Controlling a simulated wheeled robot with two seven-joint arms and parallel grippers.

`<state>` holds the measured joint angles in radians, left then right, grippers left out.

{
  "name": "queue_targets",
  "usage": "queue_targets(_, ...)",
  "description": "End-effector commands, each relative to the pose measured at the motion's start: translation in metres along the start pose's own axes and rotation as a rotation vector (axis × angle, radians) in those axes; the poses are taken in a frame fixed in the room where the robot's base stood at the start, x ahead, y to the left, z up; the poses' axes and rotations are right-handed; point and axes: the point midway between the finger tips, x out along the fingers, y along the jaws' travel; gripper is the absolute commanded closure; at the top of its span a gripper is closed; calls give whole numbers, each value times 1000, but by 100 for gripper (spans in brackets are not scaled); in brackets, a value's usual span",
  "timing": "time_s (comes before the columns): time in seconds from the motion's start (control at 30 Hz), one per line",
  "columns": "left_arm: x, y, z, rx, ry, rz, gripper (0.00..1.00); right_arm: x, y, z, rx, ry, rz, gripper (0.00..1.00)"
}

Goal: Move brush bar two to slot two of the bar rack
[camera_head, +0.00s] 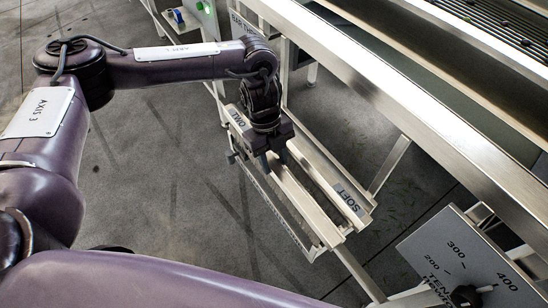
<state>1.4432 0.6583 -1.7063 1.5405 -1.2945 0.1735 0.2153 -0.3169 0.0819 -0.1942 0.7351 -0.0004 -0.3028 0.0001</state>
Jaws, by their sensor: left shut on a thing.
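My left gripper (274,160) points down and is shut on a long pale metal bar (306,204), which I take to be brush bar two. The bar runs from the upper left to the lower right, and a label reading TWO (237,117) shows near its far end. I cannot tell whether the bar rests in a slot. The gripper hides part of it. My right gripper is not in view.
A large steel machine frame (400,100) with rollers (490,25) fills the upper right. A tension panel with a dial (462,262) stands at the lower right. Dark floor (150,180) lies open to the left.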

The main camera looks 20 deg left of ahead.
Motion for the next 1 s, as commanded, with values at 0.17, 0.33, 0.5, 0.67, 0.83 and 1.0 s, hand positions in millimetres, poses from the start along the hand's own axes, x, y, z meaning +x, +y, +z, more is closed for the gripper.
queue_targets(0.17,-2,0,-1,0,1,-2,99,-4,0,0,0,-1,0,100)
queue_targets(0.33,-1,0,0,0,0,-2,99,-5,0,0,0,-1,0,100)
queue_targets(0.5,-1,0,0,0,0,-2,99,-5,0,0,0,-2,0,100)
queue_targets(0.67,-1,0,0,0,0,-2,99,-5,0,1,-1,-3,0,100)
queue_targets(0.83,-1,0,-1,0,1,-1,99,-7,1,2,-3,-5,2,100)
queue_targets(1.0,-1,0,-1,0,1,-1,99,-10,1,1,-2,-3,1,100)
